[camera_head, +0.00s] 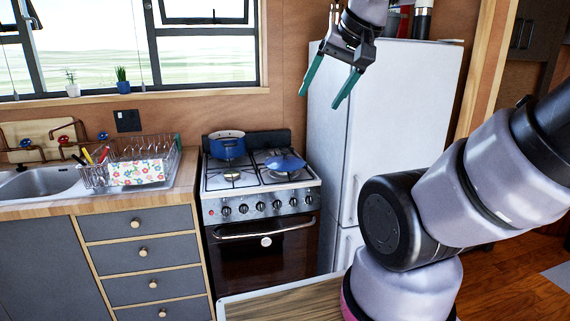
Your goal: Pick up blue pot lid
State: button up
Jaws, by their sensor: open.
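The blue pot lid (286,162) lies on the right rear part of the white stove top (216,183). A blue pot (228,147) stands on the stove to the left of the lid, on a rear burner. My gripper (323,98) is high up, in front of the white fridge, above and to the right of the lid. Its two green fingers point down and are spread apart, with nothing between them. The lid is in clear view and apart from the gripper.
The white fridge (400,92) stands right of the stove. A dish rack (165,158) with a flowered item and the sink (42,184) are on the counter at left. A wooden surface (285,304) is in the foreground. Space above the stove is free.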

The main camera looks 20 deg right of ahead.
aim_at(284, 163)
jog(key=i+l+u, duration=0.45)
jog(key=i+l, duration=0.7)
jog(key=i+j, duration=0.05)
jog(key=i, duration=0.1)
